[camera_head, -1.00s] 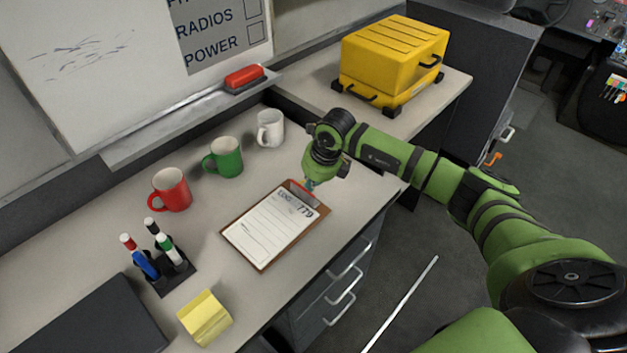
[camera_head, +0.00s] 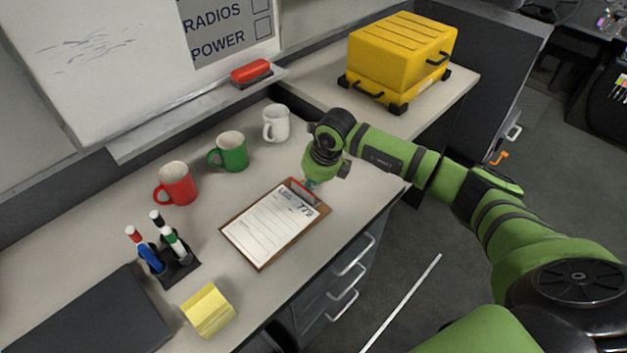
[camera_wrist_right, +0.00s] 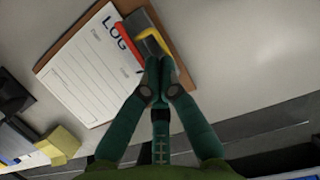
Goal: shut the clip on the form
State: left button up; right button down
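The form is a white sheet headed "LOG" (camera_head: 268,226), lying on a brown clipboard (camera_head: 238,251) on the counter. The clip is at the clipboard's far-right end, with a red bar (camera_head: 304,192) in the head view. In the right wrist view the clip shows a red bar (camera_wrist_right: 127,43), a grey plate (camera_wrist_right: 139,24) and a yellow part (camera_wrist_right: 155,38). My right gripper (camera_head: 309,184) is over the clip; in the wrist view its fingertips (camera_wrist_right: 158,64) are together, just beside the yellow part. Whether they touch it is unclear. My left gripper is out of view.
Red (camera_head: 177,184), green (camera_head: 231,152) and white (camera_head: 276,124) mugs stand behind the clipboard. A marker holder (camera_head: 178,270), yellow notes (camera_head: 208,310) and a dark flat item (camera_head: 95,320) are to the left. A yellow case (camera_head: 400,60) stands at the back right.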

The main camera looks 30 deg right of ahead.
jog(key=shift+s+a+f, duration=0.4)
jog(key=shift+a+f, duration=0.1)
jog(key=shift+a, duration=0.05)
jog(key=shift+s+a+f, duration=0.1)
jog(key=shift+s+a+f+b, duration=0.15)
jog(key=shift+a+b, duration=0.15)
jog(key=shift+b, duration=0.05)
jog(key=c, duration=1.4)
grip_release()
jog(key=shift+w+d, duration=0.1)
jog(key=shift+w, duration=0.1)
